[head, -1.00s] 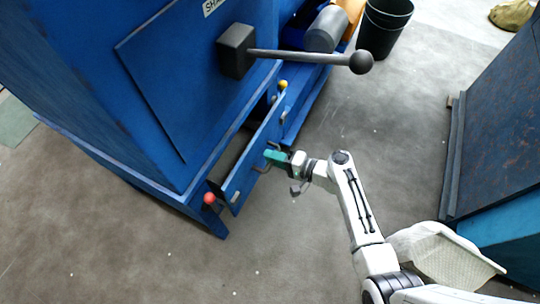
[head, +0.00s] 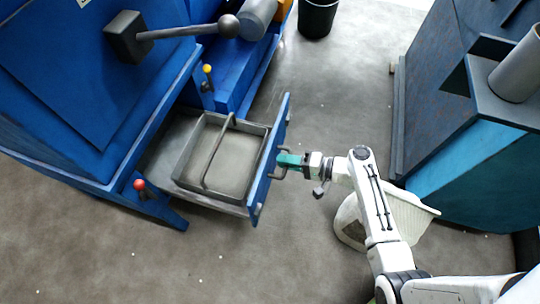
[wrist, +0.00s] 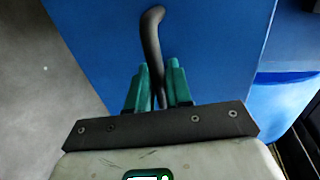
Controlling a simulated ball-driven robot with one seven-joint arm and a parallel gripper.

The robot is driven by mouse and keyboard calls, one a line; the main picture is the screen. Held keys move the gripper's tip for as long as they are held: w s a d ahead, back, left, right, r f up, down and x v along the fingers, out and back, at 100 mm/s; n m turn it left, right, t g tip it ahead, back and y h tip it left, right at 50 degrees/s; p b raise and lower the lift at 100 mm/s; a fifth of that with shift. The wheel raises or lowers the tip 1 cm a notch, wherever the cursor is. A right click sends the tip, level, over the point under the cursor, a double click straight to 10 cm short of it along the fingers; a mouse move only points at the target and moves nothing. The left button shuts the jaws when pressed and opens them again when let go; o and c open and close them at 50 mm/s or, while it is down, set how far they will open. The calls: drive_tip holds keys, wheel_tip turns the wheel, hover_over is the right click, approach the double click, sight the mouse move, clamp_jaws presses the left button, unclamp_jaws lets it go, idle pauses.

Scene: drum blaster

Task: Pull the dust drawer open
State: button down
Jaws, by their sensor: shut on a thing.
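The dust drawer (head: 269,158) is pulled well out of the blue machine, its blue front standing clear of the body. Inside it sits a grey tray (head: 182,166) with a dark bail handle (head: 212,150) across it. My gripper (head: 284,160) is at the drawer's front, its green fingers shut on the dark drawer handle (wrist: 151,35). In the wrist view the fingers (wrist: 158,86) lie on both sides of the handle bar, with the blue drawer front behind.
A red knob (head: 139,185) and a yellow knob (head: 207,69) flank the drawer opening. A long ball-ended lever (head: 185,31) juts out above. A dark blue machine (head: 440,100) stands at right, with a white sack-like container (head: 352,222) near my arm. Grey floor is clear in front.

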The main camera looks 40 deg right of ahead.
drive_tip(key=shift+s+d+f, duration=0.1)
drive_tip(key=shift+s+d, duration=0.6)
drive_tip(key=shift+s, duration=0.3)
drive_tip(key=shift+s+d, duration=0.7)
drive_tip(key=shift+s, duration=0.25)
drive_tip(key=c, duration=1.2)
unclamp_jaws()
drive_tip(key=p+v, duration=0.1)
drive_tip(key=v, duration=0.9)
drive_tip(key=shift+s+d, duration=0.2)
drive_tip(key=shift+s, duration=0.1)
